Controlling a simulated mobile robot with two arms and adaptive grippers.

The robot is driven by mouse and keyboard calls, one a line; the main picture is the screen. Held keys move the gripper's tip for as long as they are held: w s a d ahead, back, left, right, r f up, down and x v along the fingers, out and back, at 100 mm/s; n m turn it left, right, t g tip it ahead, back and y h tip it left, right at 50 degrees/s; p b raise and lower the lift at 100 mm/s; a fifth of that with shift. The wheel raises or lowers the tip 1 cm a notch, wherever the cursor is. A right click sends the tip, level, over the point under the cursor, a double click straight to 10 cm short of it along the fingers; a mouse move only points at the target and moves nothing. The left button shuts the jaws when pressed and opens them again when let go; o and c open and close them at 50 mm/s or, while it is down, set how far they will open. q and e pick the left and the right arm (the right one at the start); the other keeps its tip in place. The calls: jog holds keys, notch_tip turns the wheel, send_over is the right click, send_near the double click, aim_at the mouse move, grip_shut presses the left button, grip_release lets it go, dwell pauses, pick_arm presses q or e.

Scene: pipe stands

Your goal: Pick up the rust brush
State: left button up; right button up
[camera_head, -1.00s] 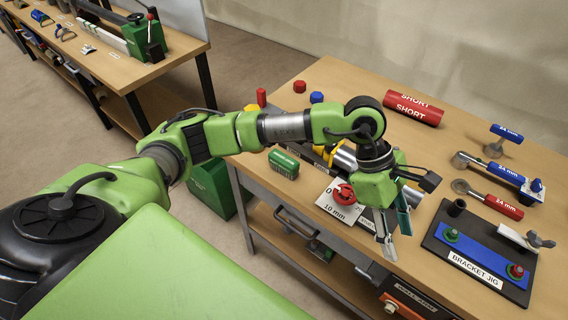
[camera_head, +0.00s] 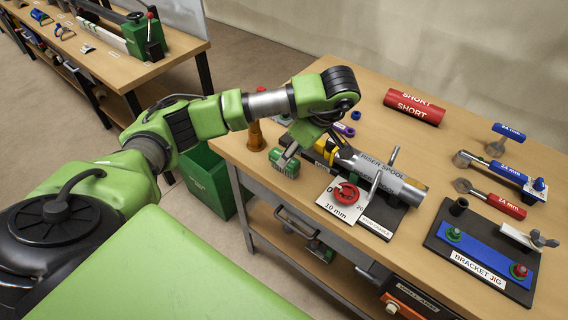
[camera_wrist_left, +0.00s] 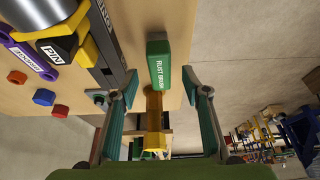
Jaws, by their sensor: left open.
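The rust brush is a green block (camera_head: 284,162) lying near the table's front left edge in the head view. In the left wrist view the green block (camera_wrist_left: 159,62) shows its white "RUST BRUSH" lettering, ahead of and between the lines of my fingers. My left gripper (camera_head: 307,150) is above and close beside the brush, partly overlapping it in the head view. In the wrist view the left gripper (camera_wrist_left: 148,88) is open, its fingers wide apart with nothing clasped. My right gripper is in neither view.
The riser spool (camera_head: 385,177) lies in its holder just right of the brush. An amber upright piece (camera_head: 256,135) stands to its left, also seen in the wrist view (camera_wrist_left: 155,125). The bracket jig (camera_head: 478,250) and red SHORT cylinder (camera_head: 413,107) are farther right.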

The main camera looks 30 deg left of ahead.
pick_arm(q)
jog(key=shift+a+f, duration=0.2)
jog(key=shift+f, duration=0.25)
jog(key=shift+a+f+p, duration=0.25)
jog(key=shift+p, duration=0.15)
jog(key=p+x, duration=0.1)
jog(key=x, duration=0.2)
jog(key=shift+a+f+p, duration=0.2)
jog(key=shift+a+p, duration=0.1)
jog(key=shift+w+a+f, duration=0.1)
jog(key=shift+a+f, duration=0.05)
jog(key=shift+f, duration=0.2)
jog(key=shift+c, duration=0.4)
grip_shut()
